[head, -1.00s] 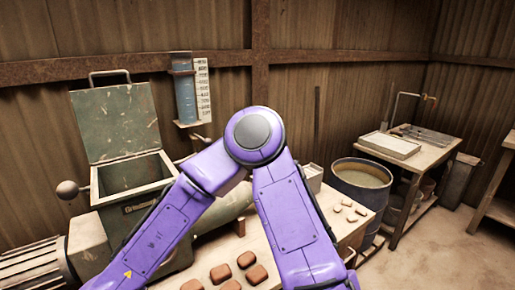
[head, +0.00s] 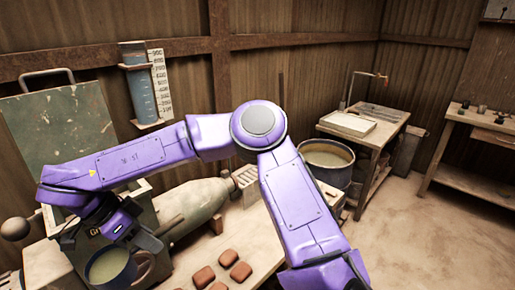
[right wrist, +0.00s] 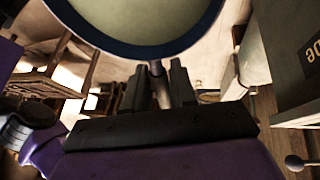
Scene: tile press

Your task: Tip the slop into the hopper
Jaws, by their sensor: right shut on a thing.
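A dark-blue-rimmed mug (head: 126,278) holds pale slop (head: 107,266) and stays roughly upright. My right gripper (head: 147,244) is shut on the mug's handle. The right wrist view shows the handle (right wrist: 156,70) between the fingers (right wrist: 160,92), with the mug (right wrist: 140,48) above them. The green hopper (head: 142,216) stands behind the mug, partly hidden by my right arm. Its lid (head: 60,125) is raised, and my arm covers most of its opening. The mug is in front of the hopper and lower than its top. My left gripper is not in view.
Several reddish tiles (head: 203,277) lie on the bench (head: 255,262) beside a grey-green cylinder (head: 190,205). A blue-scaled gauge tube (head: 138,88) hangs on the wall. A drum (head: 325,165) and a side table (head: 385,130) stand to the right. The floor there is clear.

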